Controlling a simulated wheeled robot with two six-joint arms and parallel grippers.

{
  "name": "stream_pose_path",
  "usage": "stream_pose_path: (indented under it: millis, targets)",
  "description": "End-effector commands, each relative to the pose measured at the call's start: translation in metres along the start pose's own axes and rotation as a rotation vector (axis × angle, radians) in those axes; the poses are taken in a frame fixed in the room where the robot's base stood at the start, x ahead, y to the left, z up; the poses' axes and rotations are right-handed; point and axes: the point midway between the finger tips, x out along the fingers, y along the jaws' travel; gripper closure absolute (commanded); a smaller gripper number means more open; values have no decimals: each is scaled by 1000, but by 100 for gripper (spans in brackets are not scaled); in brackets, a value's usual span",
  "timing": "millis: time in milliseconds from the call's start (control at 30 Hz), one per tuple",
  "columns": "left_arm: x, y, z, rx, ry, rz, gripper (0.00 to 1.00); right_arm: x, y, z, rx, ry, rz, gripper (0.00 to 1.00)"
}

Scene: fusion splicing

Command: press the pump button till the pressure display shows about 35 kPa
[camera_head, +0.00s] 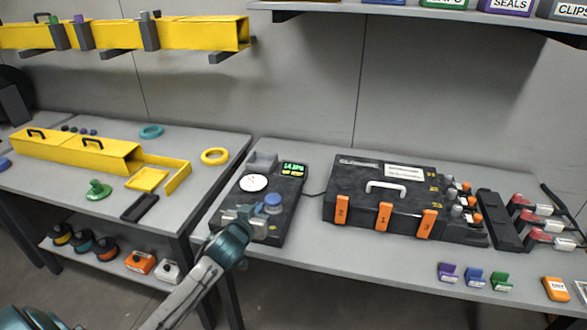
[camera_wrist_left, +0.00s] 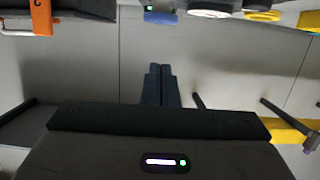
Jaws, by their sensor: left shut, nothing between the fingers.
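The dark pump unit (camera_head: 281,228) stands on the grey bench in the head view. On it are a white round gauge (camera_head: 253,183), a blue button (camera_head: 272,203) and a small lit display (camera_head: 293,169). The display's top line is green and seems to read about 14 kPa; the lower line is yellow and too small to read. My left gripper (camera_head: 256,216) is at the unit's front, close to the button. In the left wrist view its fingers (camera_wrist_left: 161,72) are together and empty, with the blue button (camera_wrist_left: 160,17) beyond them. I cannot tell whether they touch. My right gripper is not in view.
A black case (camera_head: 362,211) with orange latches stands right of the pump unit. Red-handled tools (camera_head: 540,220) lie farther right. A yellow ring (camera_head: 215,156) and yellow channel parts (camera_head: 75,150) lie on the left table. A shelf (camera_head: 430,12) hangs above the bench.

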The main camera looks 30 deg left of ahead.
Motion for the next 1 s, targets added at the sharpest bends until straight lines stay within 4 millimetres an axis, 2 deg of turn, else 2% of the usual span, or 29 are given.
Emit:
stream_pose_path:
  millis: [167, 400, 667, 867, 1000]
  targets:
    - [0, 0, -1, 0, 0, 0, 100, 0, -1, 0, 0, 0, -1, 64]
    - [-7, 8, -25, 16, 2, -4, 100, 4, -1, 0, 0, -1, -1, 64]
    - [-6, 8, -25, 16, 0, -5, 100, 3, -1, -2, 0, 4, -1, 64]
    - [11, 7, -26, 15, -1, -6, 100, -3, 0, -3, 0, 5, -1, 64]
    - [38, 7, -27, 14, -1, -6, 100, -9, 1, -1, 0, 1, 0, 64]
